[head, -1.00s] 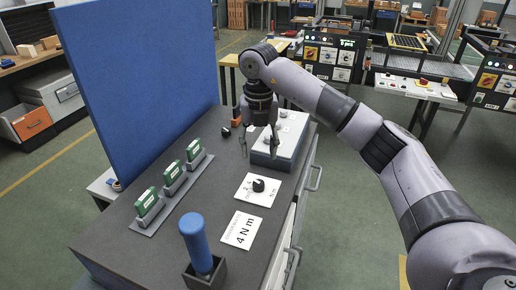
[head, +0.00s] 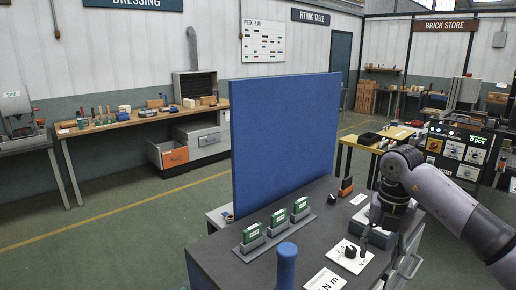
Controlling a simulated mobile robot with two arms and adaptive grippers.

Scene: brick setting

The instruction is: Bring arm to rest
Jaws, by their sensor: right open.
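My right arm comes in from the right edge in the head view. Its gripper (head: 377,234) points down above the dark workbench (head: 237,264), close to a low blue-grey box with a pale top. The gripper is open with nothing visible between its fingers. Whether the fingertips touch the box cannot be told. My left arm and gripper are not in view.
A blue upright panel (head: 285,140) stands along the bench's far side. Green devices (head: 278,218) sit in a grey rack. A blue handle (head: 287,262) stands at the front, near a white card with a black knob (head: 350,252). Open green floor lies left.

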